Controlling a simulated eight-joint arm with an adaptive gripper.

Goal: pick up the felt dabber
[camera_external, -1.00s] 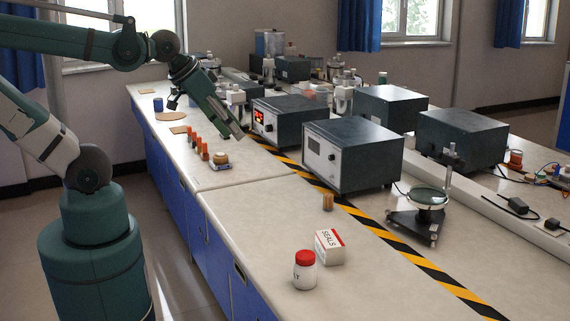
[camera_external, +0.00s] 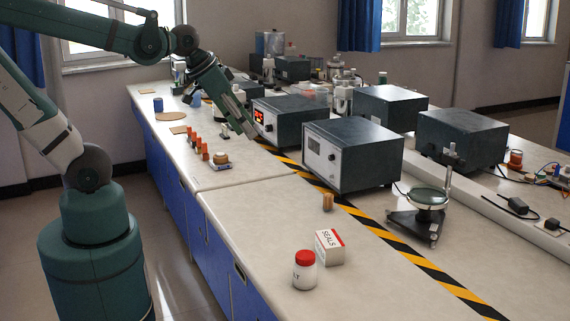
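No item is clearly recognisable as the felt dabber at this size. One candidate is a small round tan-topped piece (camera_external: 221,159) on a pale square base on the bench, behind the seam. Another is a short brown cylinder (camera_external: 328,202) standing upright in front of the large grey instrument. My gripper (camera_external: 250,132) hangs tilted down to the right, above the bench near the instrument with the red display. It is apart from both candidates, and I see nothing held. Its fingers are seen edge-on, so their opening does not show.
Several orange-red upright pieces (camera_external: 198,147) stand in a row left of the tan-topped piece. A white jar with a red lid (camera_external: 304,270) and a SEALS box (camera_external: 329,247) stand in front. Grey instruments (camera_external: 353,155) line the striped tape.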

